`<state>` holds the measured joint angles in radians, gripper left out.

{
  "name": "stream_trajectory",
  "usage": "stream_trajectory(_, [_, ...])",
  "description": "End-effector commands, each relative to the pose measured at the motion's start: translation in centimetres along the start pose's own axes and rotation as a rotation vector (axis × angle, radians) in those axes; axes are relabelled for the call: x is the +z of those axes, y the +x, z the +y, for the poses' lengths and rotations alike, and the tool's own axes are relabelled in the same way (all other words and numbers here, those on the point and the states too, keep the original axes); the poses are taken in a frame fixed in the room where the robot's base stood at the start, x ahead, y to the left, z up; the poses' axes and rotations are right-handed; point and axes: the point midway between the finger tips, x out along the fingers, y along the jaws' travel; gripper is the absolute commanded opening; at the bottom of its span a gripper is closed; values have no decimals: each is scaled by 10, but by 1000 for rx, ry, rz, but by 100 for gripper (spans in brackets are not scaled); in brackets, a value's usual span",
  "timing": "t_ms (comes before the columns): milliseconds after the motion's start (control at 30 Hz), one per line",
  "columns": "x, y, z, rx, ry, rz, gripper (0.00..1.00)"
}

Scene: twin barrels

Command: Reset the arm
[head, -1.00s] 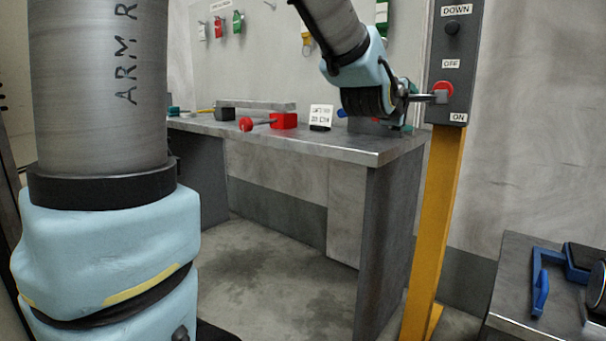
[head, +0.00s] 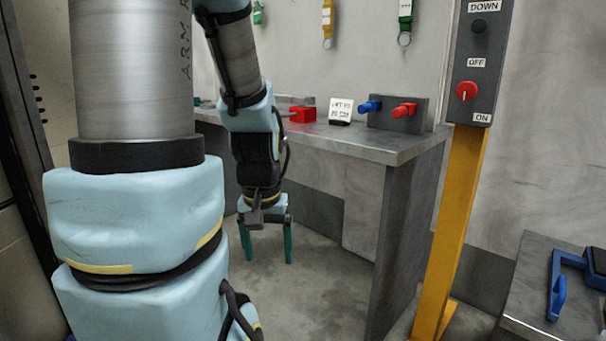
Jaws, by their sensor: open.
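My gripper (head: 267,256) hangs below my wrist in the head view, in front of the workbench. Its two green fingers point down and stand apart with nothing between them. The arm link above it comes down from the top of the picture. A grey control panel (head: 485,45) on a yellow post (head: 448,230) stands at the right, away from the gripper.
The grey workbench (head: 395,152) carries a block with blue (head: 369,106) and red (head: 404,110) handles, a white card (head: 341,109) and a red block (head: 304,114). Coloured tags hang on the wall. A second table (head: 545,300) with a blue clamp-like tool (head: 557,297) is at the lower right.

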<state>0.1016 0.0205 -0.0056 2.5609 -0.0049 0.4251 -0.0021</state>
Motion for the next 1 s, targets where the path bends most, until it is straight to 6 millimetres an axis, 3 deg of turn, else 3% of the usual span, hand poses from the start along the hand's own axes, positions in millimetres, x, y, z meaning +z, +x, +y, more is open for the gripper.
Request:
stream_trajectory(33, [-3, -22, 0, 0, 0, 1, 84])
stream_trajectory(167, [-8, -54, 0, 0, -1, 2, 84])
stream_trajectory(600, [-26, -186, 1, 0, -1, 4, 84])
stream_trajectory(800, [-30, -213, 1, 0, -1, 4, 84])
stream_trajectory(1000, [-30, -216, 1, 0, -1, 4, 84])
